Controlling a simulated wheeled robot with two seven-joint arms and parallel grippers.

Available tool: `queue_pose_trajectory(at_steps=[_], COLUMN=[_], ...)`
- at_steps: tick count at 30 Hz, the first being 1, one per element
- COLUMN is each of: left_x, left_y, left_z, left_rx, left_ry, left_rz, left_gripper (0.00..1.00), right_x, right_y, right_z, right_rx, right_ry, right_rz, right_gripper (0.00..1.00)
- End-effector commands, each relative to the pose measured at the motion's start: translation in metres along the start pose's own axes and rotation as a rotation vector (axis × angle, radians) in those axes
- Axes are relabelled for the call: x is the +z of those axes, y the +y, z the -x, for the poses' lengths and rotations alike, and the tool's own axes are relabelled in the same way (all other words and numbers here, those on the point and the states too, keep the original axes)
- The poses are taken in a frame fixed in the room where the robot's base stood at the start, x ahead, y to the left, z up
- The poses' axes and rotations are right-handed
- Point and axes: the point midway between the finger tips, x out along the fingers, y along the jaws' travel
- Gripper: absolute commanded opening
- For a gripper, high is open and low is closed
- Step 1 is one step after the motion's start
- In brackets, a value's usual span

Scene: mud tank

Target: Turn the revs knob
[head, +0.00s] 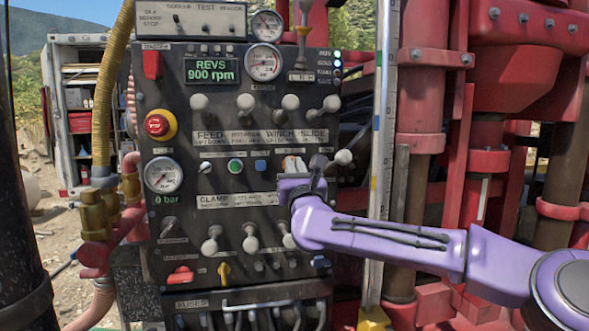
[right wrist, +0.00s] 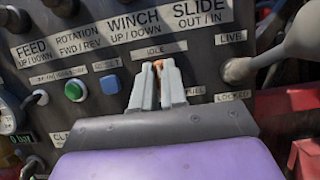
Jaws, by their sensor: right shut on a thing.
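My right gripper (head: 294,165) reaches the control panel from the right. In the right wrist view its two pale fingers (right wrist: 158,82) are shut on the revs knob (right wrist: 157,66), between the IDLE and FULL labels. Only a small orange-red bit of the knob shows between the fingertips; the rest is hidden, so its angle cannot be told. The revs display (head: 211,70) reads 900 rpm in green. My left gripper is not in view.
Close to the gripper are a blue reset button (right wrist: 109,84), a green button (head: 235,165) and a grey ball-ended lever (right wrist: 237,70). Feed and winch levers stand above, clamp levers below. A red emergency stop (head: 157,125) sits at the panel's left. Red machinery (head: 425,120) stands on the right.

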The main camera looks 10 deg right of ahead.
Motion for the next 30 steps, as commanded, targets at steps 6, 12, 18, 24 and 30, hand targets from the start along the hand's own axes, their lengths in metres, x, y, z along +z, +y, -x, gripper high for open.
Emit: queue_pose_trajectory(at_steps=[6, 12, 18, 24, 30], left_x=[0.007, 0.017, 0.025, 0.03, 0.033], left_y=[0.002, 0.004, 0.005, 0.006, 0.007], left_z=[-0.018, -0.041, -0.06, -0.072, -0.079], left_rx=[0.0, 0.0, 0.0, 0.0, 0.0], left_ry=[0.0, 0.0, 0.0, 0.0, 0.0], left_rz=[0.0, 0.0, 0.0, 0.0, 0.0], left_gripper=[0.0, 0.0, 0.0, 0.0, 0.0], right_x=[-0.005, -0.007, -0.006, -0.004, -0.003], right_y=[0.0, 0.0, 0.0, 0.0, -0.001], right_z=[0.002, 0.003, 0.002, 0.002, 0.001], right_rx=[-0.034, -0.092, -0.156, -0.212, -0.255], right_ry=[-0.001, -0.001, 0.0, 0.001, 0.001], right_rz=[-0.081, -0.219, -0.376, -0.513, -0.613], right_gripper=[0.0, 0.0, 0.0, 0.0, 0.0])
